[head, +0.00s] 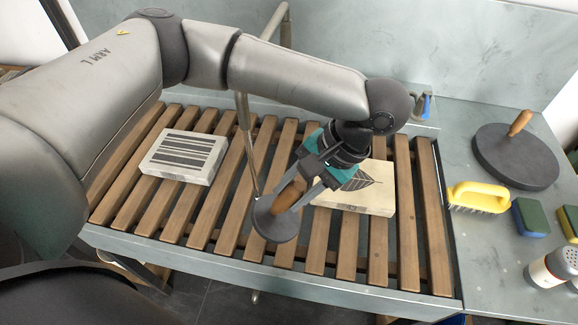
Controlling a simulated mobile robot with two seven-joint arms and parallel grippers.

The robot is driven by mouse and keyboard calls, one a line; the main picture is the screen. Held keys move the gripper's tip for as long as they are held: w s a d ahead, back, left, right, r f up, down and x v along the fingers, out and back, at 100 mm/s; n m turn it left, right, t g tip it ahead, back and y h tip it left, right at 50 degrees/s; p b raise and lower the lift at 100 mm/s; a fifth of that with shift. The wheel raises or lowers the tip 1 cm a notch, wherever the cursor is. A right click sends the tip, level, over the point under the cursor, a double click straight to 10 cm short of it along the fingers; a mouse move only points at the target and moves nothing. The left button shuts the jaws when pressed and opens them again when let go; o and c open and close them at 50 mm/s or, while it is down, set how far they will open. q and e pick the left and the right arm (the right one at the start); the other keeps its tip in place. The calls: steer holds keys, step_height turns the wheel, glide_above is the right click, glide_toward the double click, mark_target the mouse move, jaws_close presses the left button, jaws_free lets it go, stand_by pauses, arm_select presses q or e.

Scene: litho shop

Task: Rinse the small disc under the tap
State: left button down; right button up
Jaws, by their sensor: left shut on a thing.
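My left gripper (296,188) is shut on the upright wooden handle (289,194) of the small grey disc (274,226). The disc is held over the slatted wooden rack of the sink, its flat face roughly level. A bent metal tap pipe (274,24) rises behind my left arm, which hides part of it. A thin, slanting grey-brown column (247,140) comes down from behind the arm and ends at the disc's left upper edge. I cannot tell whether it is pipe or running water. My right gripper is not in view.
On the slats (214,228) lie a striped block (185,156) and a leaf-printed block (377,200), partly behind my gripper. The right counter holds a large disc (515,158), a yellow brush (478,197), sponges (530,217) and a shaker (551,268). A blue-handled valve (424,106) is at the back.

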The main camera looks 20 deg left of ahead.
arm_select(q)
steer(key=shift+s+d+f+m+t+p, duration=0.15)
steer(key=shift+s+d+m+t+p, duration=0.15)
steer(key=shift+s+d+m+p, duration=0.6)
steer(key=shift+w+a+f, duration=0.1)
steer(key=shift+w+f, duration=0.2)
steer(key=shift+f, duration=0.3)
steer(key=w+a+f+b, duration=0.2)
steer(key=w+a+b, duration=0.4)
steer(key=a, duration=0.4)
steer(key=shift+w+a, duration=0.35)
steer(key=shift+w, duration=0.1)
steer(key=shift+f, duration=0.1)
